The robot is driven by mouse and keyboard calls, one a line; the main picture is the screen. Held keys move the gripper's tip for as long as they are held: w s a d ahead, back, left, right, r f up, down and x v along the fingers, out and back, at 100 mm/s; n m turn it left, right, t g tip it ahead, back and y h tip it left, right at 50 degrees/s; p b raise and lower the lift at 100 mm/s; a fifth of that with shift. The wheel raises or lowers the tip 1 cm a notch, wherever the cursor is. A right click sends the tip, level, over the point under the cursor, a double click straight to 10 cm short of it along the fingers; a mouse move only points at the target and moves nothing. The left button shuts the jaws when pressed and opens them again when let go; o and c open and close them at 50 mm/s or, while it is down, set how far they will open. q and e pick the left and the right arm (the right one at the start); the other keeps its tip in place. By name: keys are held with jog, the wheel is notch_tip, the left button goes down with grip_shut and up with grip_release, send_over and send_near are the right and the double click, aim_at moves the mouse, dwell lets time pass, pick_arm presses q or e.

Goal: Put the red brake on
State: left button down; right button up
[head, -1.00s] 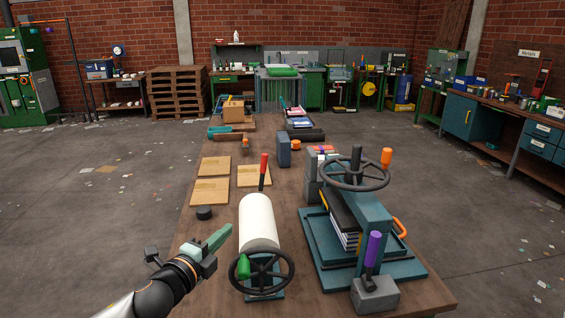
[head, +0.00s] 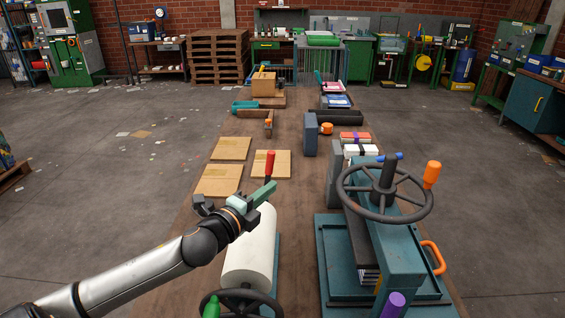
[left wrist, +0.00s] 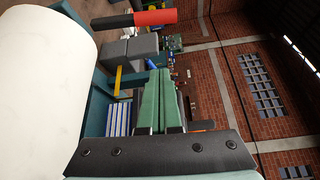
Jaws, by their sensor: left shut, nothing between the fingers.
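The red brake is a lever with a red grip (head: 270,163) and a dark shaft. It stands nearly upright at the far end of the white roller (head: 249,252). My left gripper (head: 267,190) has green fingers, which are shut and empty. In the head view the fingertips overlap the lever's lower part. In the left wrist view the red grip (left wrist: 156,17) lies beyond the shut fingers (left wrist: 160,85), with a visible gap. The roller (left wrist: 40,85) fills the left of that view. My right gripper is not in view.
A dark handwheel (head: 240,305) with a green knob is at the roller's near end. A teal press with a large handwheel (head: 350,204) and orange handle stands on the right. Flat brown boards (head: 231,148) lie on the bench beyond the gripper.

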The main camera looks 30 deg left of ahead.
aim_at(271, 168)
pick_arm(q)
jog(key=shift+s+r, duration=0.1)
jog(key=shift+s, duration=0.05)
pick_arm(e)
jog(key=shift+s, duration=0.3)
pick_arm(q)
jog(key=w+a+p, duration=0.2)
jog(key=w+a, duration=0.2)
jog(key=w, duration=0.4)
jog(key=shift+w, duration=0.35)
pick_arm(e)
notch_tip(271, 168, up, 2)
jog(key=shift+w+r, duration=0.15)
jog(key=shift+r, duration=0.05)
pick_arm(q)
jog(key=shift+f, duration=0.2)
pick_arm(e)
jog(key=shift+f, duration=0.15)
pick_arm(q)
jog(key=shift+s+a+r+n+t+b, duration=0.1)
jog(key=shift+s+a+n+t+b, duration=0.15)
jog(key=shift+n+t+b, duration=0.35)
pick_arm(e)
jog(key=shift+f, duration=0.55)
